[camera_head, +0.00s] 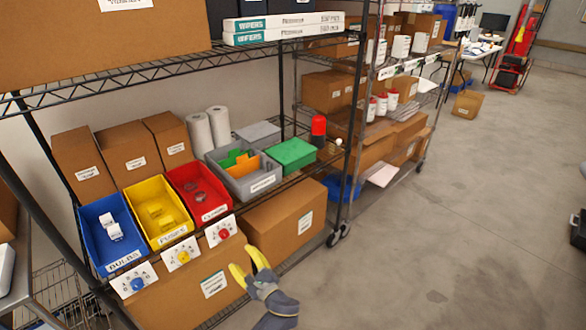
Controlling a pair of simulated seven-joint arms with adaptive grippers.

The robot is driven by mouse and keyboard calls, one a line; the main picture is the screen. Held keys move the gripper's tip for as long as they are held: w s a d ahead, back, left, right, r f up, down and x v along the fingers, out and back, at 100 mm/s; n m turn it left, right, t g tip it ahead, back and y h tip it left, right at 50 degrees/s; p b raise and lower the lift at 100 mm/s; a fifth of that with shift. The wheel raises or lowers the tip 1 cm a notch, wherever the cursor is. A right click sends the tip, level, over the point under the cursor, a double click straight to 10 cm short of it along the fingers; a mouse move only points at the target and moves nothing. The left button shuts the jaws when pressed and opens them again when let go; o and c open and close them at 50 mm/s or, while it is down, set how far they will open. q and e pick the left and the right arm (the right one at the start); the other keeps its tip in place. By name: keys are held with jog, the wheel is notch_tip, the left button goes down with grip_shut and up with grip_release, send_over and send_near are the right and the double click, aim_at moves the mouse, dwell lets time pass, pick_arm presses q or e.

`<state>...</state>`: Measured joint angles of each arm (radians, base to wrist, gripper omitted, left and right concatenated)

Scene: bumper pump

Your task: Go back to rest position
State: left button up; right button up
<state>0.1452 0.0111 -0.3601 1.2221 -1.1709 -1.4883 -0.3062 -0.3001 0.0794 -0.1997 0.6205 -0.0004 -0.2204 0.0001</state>
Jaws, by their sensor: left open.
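My left gripper (244,257) is at the lower middle, with its two yellow fingers spread and nothing between them. It is in front of the wire shelf (285,190), apart from the bins as far as I can see. A blue bin (97,222) marked BULBS holds small white items. Beside it are a yellow bin (150,190) marked PUMPS and a red bin (190,172) with small round items. I do not make out my right gripper.
A grey tray (262,184) with green and orange pieces sits right of the bins. Cardboard boxes (285,225) fill the lower level behind my gripper. A dark object (579,230) shows at the right edge. The concrete floor (450,200) on the right is mostly clear.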

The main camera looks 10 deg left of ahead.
pick_arm(q)
jog(key=d+f+n+g+h, duration=0.1)
jog(key=d+f+h, duration=0.15)
jog(key=f, duration=0.55)
jog(key=d+f+n+g+h, duration=0.1)
jog(key=f+h, duration=0.3)
jog(key=f, duration=0.3)
jog(key=s+d+f+n+g+h, duration=0.1)
jog(key=s+d+f+n+h, duration=0.15)
jog(key=s+f, duration=0.55)
jog(key=s+d+f+n+g+h, duration=0.1)
jog(key=s+f+n+g+h, duration=0.15)
jog(key=s+f, duration=0.45)
jog(key=s+f+n+g+h, duration=0.1)
jog(key=s+f, duration=0.4)
jog(key=s, duration=0.8)
jog(key=s+a+f+n+g+h, duration=0.1)
jog(key=s+f+n, duration=0.3)
jog(key=s, duration=0.9)
jog(key=s+a+f+n+g+h, duration=0.1)
jog(key=s+f+n+g, duration=0.1)
jog(key=s+f, duration=0.5)
jog(key=s+n, duration=0.1)
jog(key=s, duration=0.5)
jog(key=shift+a, duration=0.25)
jog(key=shift+s, duration=0.1)
